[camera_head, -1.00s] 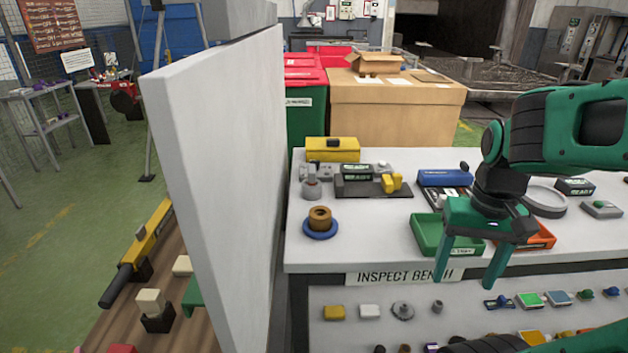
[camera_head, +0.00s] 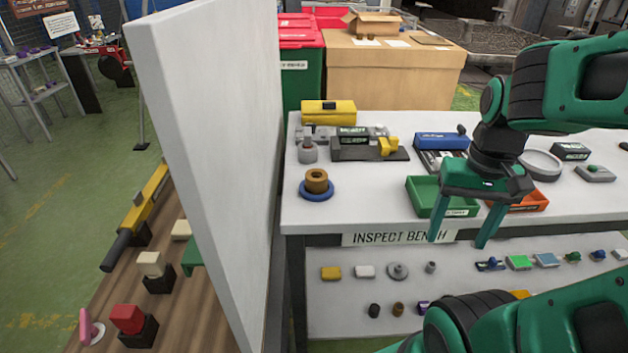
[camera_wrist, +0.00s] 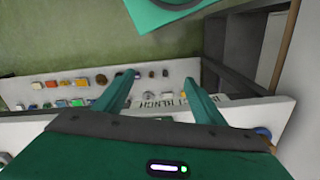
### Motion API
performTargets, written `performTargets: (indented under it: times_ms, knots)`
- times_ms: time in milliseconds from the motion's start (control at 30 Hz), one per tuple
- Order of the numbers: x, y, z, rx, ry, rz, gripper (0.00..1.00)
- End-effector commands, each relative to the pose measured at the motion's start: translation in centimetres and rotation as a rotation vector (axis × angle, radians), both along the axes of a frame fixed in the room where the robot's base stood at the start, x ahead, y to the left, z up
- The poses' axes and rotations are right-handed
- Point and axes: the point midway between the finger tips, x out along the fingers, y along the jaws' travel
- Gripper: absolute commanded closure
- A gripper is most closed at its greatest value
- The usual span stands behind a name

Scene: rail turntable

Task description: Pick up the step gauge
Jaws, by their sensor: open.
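I cannot tell for sure which thing is the step gauge. No readable label names it. My gripper (camera_head: 457,242) is open and empty, fingers pointing down, and shows in front of the inspection bench's front edge in the head view. In the wrist view my gripper (camera_wrist: 158,78) has nothing between its fingers, with the bench's lower shelf beyond them. On the bench top (camera_head: 380,208) stand a dark fixture with a yellow block (camera_head: 388,146), a brown ring on a blue disc (camera_head: 317,184), a green tray (camera_head: 424,190) and a blue case (camera_head: 441,140).
A tall pale panel (camera_head: 215,130) stands left of the bench, beside a wooden surface (camera_head: 190,322) with a yellow tool and small blocks. The lower shelf (camera_head: 450,275) holds several small parts. An orange tray (camera_head: 532,203) is partly behind my gripper. Bins and cardboard boxes stand behind.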

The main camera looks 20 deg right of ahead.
Motion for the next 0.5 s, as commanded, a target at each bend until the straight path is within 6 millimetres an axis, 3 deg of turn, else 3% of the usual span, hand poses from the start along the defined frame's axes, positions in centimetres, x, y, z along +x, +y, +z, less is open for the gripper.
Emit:
performTargets:
  times_ms: [400,433,500]
  knots:
    - [0.00,0.00,0.01,0.000,0.000,0.000,0.36]
    - [0.01,-0.01,0.01,0.000,0.000,0.000,0.31]
    - [-0.73,0.00,0.60,-0.001,-0.013,0.010,0.31]
